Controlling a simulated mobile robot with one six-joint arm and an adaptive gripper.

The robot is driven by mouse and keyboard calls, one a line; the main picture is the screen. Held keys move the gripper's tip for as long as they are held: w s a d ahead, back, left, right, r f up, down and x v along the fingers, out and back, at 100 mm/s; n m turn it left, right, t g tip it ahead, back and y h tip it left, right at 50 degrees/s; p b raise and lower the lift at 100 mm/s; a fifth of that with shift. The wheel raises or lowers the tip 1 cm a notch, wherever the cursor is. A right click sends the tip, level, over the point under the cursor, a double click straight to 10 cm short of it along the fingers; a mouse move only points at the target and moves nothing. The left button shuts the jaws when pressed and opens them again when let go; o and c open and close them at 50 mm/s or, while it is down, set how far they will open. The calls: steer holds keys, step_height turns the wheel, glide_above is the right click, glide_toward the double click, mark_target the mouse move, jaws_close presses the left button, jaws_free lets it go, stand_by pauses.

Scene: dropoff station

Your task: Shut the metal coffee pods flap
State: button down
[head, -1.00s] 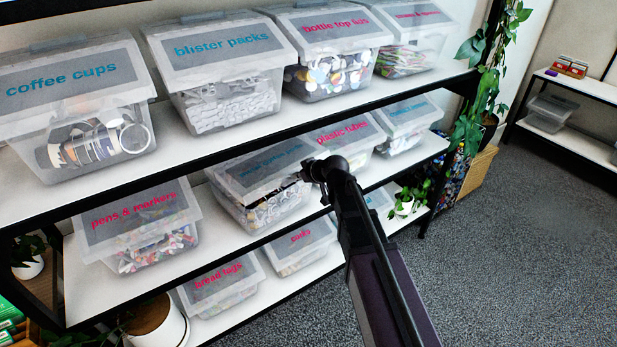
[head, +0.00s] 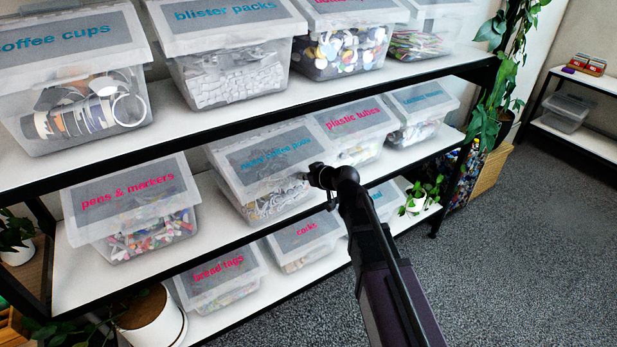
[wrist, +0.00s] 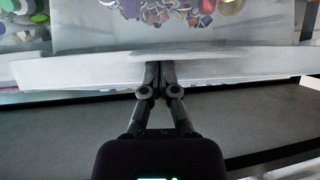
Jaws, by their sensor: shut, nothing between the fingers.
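The metal coffee pods bin (head: 265,207) is a clear box on the middle shelf, with pods inside. Its flap (head: 230,168) has a grey label with blue text. In the head view the flap slopes down toward the front much like the neighbouring flaps; any small gap at its front edge is too small to tell. My gripper (head: 318,177) is at the flap's front right. In the wrist view my gripper (wrist: 157,75) is shut and empty, its fingertips at a pale lip (wrist: 85,68) with colourful pods showing beyond. Whether they touch it I cannot tell.
The plastic tubes bin (head: 352,132) stands close on the right, the pens & markers bin (head: 135,215) on the left. The upper shelf edge (head: 330,118) runs above my gripper. Below are the corks bin (head: 300,240) and a potted plant (head: 418,200). Open carpet (head: 510,260) lies right.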

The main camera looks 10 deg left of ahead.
steer(key=shift+a+f+b, duration=0.15)
steer(key=shift+f+b, duration=0.25)
steer(key=shift+f, duration=0.15)
steer(key=shift+s, duration=0.15)
steer(key=d+f+p+v, duration=0.1)
steer(key=f+p+v, duration=0.1)
steer(key=v, duration=0.7)
steer(key=shift+s+d+r+p, duration=0.15)
steer(key=shift+s+d+p, duration=0.15)
steer(key=shift+s, duration=0.1)
stand_by(0.4)
steer(key=s+d+f+m+g+h, duration=0.4)
steer(key=s+d, duration=0.4)
steer(key=d, duration=0.4)
steer(key=s+d+f+m+g+h+p, duration=0.1)
steer(key=s+d+f+m+g+h, duration=0.3)
steer(key=s+d, duration=0.5)
steer(key=d+m+h, duration=0.1)
steer(key=d+m, duration=0.1)
steer(key=d, duration=0.1)
steer(key=shift+s+f, duration=0.2)
steer(key=shift+f, duration=0.15)
steer(key=shift+d, duration=0.15)
